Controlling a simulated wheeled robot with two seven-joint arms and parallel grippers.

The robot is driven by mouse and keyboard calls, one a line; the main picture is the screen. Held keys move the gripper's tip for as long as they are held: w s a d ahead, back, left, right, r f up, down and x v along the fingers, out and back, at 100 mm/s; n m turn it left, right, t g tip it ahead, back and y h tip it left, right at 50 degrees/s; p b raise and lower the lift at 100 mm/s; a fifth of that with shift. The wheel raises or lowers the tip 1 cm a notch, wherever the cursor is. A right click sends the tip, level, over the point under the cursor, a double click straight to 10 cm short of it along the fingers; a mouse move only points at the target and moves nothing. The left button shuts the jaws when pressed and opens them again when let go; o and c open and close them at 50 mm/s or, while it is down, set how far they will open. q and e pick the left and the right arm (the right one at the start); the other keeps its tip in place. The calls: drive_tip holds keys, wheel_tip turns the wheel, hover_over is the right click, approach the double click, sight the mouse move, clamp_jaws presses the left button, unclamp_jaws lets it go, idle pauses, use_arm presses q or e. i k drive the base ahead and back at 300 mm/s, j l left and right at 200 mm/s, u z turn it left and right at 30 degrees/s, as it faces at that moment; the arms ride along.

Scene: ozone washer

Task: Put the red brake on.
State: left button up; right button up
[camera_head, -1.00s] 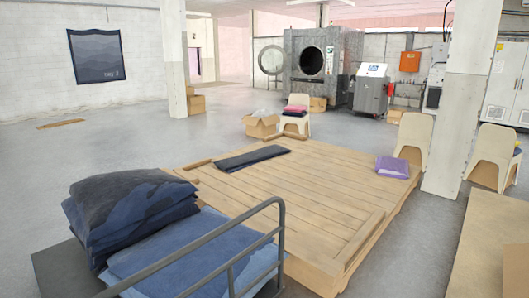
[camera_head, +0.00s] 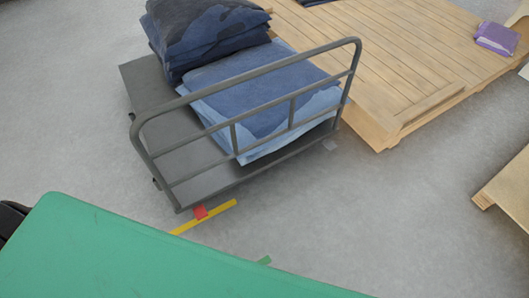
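The red brake (camera_head: 200,212) is a small red piece low at the near edge of a grey cart (camera_head: 190,182), close to the floor. It sits against a yellow strip (camera_head: 217,214). The cart has a grey tube rail (camera_head: 235,90) along its near side and carries folded blue and dark cloths. Neither of my grippers shows in the view.
A green surface (camera_head: 130,262) fills the lower left. Grey floor (camera_head: 330,220) is free in front and right.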

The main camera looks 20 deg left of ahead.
sight(200, 213)
drive_tip(key=u, duration=1.45)
